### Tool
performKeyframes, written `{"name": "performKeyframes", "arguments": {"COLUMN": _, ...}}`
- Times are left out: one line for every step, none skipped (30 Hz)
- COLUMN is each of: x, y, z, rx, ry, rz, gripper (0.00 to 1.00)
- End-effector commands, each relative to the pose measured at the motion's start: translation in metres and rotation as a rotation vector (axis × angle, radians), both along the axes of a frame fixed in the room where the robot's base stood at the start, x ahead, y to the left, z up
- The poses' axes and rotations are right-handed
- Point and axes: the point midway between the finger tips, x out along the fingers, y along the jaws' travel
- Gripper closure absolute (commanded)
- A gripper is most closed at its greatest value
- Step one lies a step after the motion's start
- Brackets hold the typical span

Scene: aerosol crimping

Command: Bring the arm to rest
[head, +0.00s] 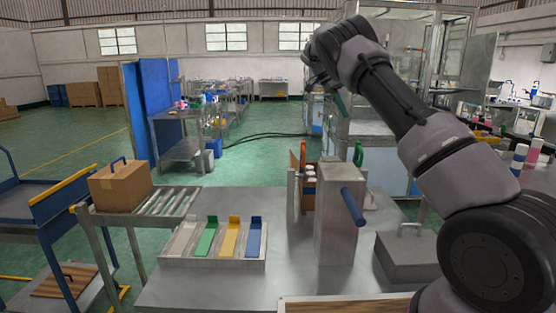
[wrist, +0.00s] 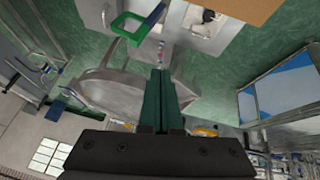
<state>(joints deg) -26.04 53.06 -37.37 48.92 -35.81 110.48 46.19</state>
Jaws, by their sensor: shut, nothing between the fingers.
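My arm rises from the lower right of the head view, bends at the top and reaches away from me. My gripper (head: 341,104) shows only as a small dark green tip below the far end of the arm, in the air above the bench. In the wrist view my gripper (wrist: 161,75) has its two green fingers side by side, shut, with nothing held. The rest of the hand is mostly hidden behind the arm in the head view.
A grey bench (head: 200,285) carries a tray with coloured holders (head: 210,262), a post with a blue handle (head: 338,225) and a grey lidded block (head: 408,255). A cardboard box (head: 120,187) sits on rollers at left. A glazed metal-framed enclosure (head: 410,45) stands behind my arm.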

Motion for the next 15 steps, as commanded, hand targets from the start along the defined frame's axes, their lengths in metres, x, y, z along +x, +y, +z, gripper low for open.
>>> {"name": "performKeyframes", "arguments": {"x": -0.013, "y": -0.016, "z": 0.02, "rx": 0.061, "ry": 0.0, "rz": 0.018, "gripper": 1.0}}
{"name": "performKeyframes", "arguments": {"x": -0.019, "y": -0.024, "z": 0.028, "rx": 0.092, "ry": 0.002, "rz": 0.036, "gripper": 1.0}}
{"name": "performKeyframes", "arguments": {"x": -0.029, "y": -0.032, "z": 0.039, "rx": 0.135, "ry": 0.001, "rz": 0.062, "gripper": 1.0}}
{"name": "performKeyframes", "arguments": {"x": -0.037, "y": -0.039, "z": 0.047, "rx": 0.165, "ry": 0.0, "rz": 0.08, "gripper": 1.0}}
{"name": "performKeyframes", "arguments": {"x": -0.045, "y": -0.044, "z": 0.054, "rx": 0.196, "ry": -0.002, "rz": 0.102, "gripper": 1.0}}
{"name": "performKeyframes", "arguments": {"x": -0.056, "y": -0.051, "z": 0.064, "rx": 0.234, "ry": -0.008, "rz": 0.132, "gripper": 1.0}}
{"name": "performKeyframes", "arguments": {"x": -0.065, "y": -0.055, "z": 0.07, "rx": 0.262, "ry": -0.014, "rz": 0.155, "gripper": 1.0}}
{"name": "performKeyframes", "arguments": {"x": -0.074, "y": -0.059, "z": 0.077, "rx": 0.288, "ry": -0.019, "rz": 0.18, "gripper": 1.0}}
{"name": "performKeyframes", "arguments": {"x": -0.087, "y": -0.063, "z": 0.085, "rx": 0.323, "ry": -0.03, "rz": 0.214, "gripper": 1.0}}
{"name": "performKeyframes", "arguments": {"x": -0.097, "y": -0.066, "z": 0.091, "rx": 0.347, "ry": -0.039, "rz": 0.239, "gripper": 1.0}}
{"name": "performKeyframes", "arguments": {"x": -0.107, "y": -0.067, "z": 0.097, "rx": 0.372, "ry": -0.048, "rz": 0.267, "gripper": 1.0}}
{"name": "performKeyframes", "arguments": {"x": -0.12, "y": -0.07, "z": 0.104, "rx": 0.4, "ry": -0.062, "rz": 0.304, "gripper": 1.0}}
{"name": "performKeyframes", "arguments": {"x": -0.131, "y": -0.07, "z": 0.109, "rx": 0.42, "ry": -0.074, "rz": 0.333, "gripper": 1.0}}
{"name": "performKeyframes", "arguments": {"x": -0.142, "y": -0.071, "z": 0.114, "rx": 0.439, "ry": -0.086, "rz": 0.364, "gripper": 1.0}}
{"name": "performKeyframes", "arguments": {"x": -0.156, "y": -0.071, "z": 0.12, "rx": 0.462, "ry": -0.103, "rz": 0.403, "gripper": 1.0}}
